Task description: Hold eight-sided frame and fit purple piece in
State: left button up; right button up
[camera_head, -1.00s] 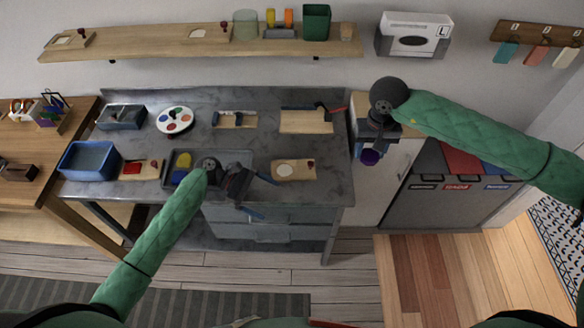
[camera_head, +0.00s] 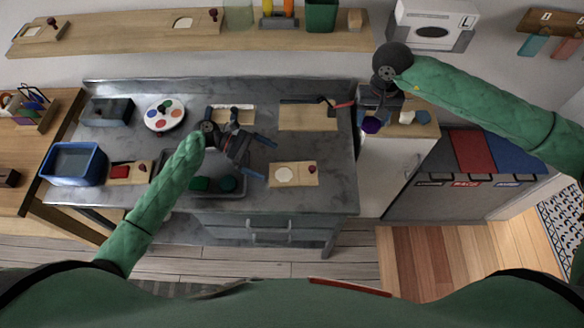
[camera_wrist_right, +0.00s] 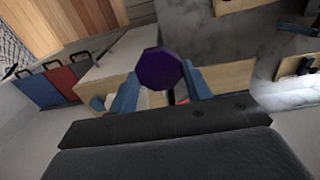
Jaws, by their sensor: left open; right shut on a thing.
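The purple piece (camera_wrist_right: 160,67) is many-sided and sits between the blue fingers of my right gripper (camera_wrist_right: 160,88), which is shut on it. In the head view the purple piece (camera_head: 371,126) hangs below my right gripper (camera_head: 378,113), in front of the white cabinet right of the grey bench. A wooden board (camera_head: 309,181) with a pale, roundish recess and a red knob lies on the bench's right part; I cannot tell if its recess is eight-sided. My left gripper (camera_head: 260,158) is open and empty above the bench, left of that board.
A grey tray (camera_head: 240,160) with dark green pieces lies under my left arm. Around it are a blue bin (camera_head: 75,164), a palette disc (camera_head: 165,115) and other wooden boards (camera_head: 308,117). A shelf (camera_head: 120,36) runs along the wall.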

aim_at(286, 172)
pick_arm(q)
jog(key=shift+s+d+f+b, duration=0.25)
jog(key=shift+d+b, duration=0.05)
jog(key=shift+d, duration=0.3)
pick_arm(e)
jog(key=shift+f, duration=0.4)
pick_arm(q)
jog(key=b+x, duration=0.2)
jog(key=x, duration=0.2)
jog(key=shift+w+a+f, duration=0.1)
pick_arm(e)
notch_tip(286, 172, down, 2)
jog(key=shift+f, duration=0.1)
pick_arm(q)
jog(key=x, duration=0.1)
jog(key=p+x, duration=0.1)
jog(key=shift+d, duration=0.45)
pick_arm(e)
jog(key=shift+r, duration=0.65)
pick_arm(q)
jog(key=shift+x, duration=0.8)
pick_arm(e)
jog(key=shift+r, duration=0.15)
pick_arm(q)
jog(key=c, duration=0.5)
jog(key=o, duration=0.5)
jog(key=c, duration=0.5)
